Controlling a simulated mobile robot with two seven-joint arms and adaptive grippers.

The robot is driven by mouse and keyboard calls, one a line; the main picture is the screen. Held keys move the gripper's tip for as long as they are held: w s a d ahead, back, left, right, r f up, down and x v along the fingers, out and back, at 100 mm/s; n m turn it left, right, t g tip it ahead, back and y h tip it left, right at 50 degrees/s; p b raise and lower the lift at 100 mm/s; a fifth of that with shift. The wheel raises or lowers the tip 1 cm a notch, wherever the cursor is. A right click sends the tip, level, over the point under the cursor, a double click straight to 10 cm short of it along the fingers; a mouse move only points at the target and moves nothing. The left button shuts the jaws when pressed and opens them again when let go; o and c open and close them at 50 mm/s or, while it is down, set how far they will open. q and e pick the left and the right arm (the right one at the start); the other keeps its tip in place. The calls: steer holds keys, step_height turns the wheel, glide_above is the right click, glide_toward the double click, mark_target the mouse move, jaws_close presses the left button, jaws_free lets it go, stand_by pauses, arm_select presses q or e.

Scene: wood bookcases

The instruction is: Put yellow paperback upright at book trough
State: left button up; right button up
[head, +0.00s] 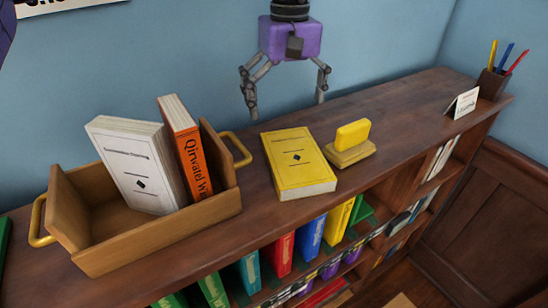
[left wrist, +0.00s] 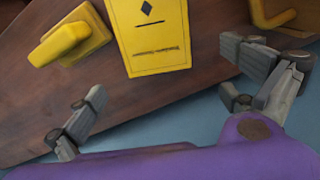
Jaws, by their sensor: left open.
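The yellow paperback (head: 298,163) lies flat on the bookcase top, cover up, right of the book trough. It also shows in the left wrist view (left wrist: 150,32). The wooden book trough (head: 160,237) has yellow handles and holds a white book (head: 133,165) and an orange book (head: 188,155), both leaning. The trough's left part is empty. My left gripper (head: 284,108) is open and empty, above and behind the paperback, fingers pointing down. In the left wrist view its fingertips (left wrist: 165,98) are spread wide, with the paperback beyond them. My right gripper is not in view.
A yellow block-shaped object on a base (head: 351,143) stands close to the paperback's right. A small white sign (head: 466,103) and a pen cup (head: 491,84) stand at the far right end. Books fill the shelves below. The top between block and sign is clear.

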mark_target(288, 139)
arm_select(q)
steer(key=shift+d+f, duration=0.2)
steer(key=shift+f, duration=0.1)
steer(key=shift+s+d+f+p, duration=0.15)
steer(key=shift+f+p, duration=0.2)
steer(key=shift+f, duration=1.45)
steer(key=shift+s+a+f+p, duration=0.1)
steer(key=shift+f+p, duration=0.2)
steer(key=shift+f, duration=1.45)
steer(key=shift+r, duration=0.15)
steer(key=c, duration=1.5)
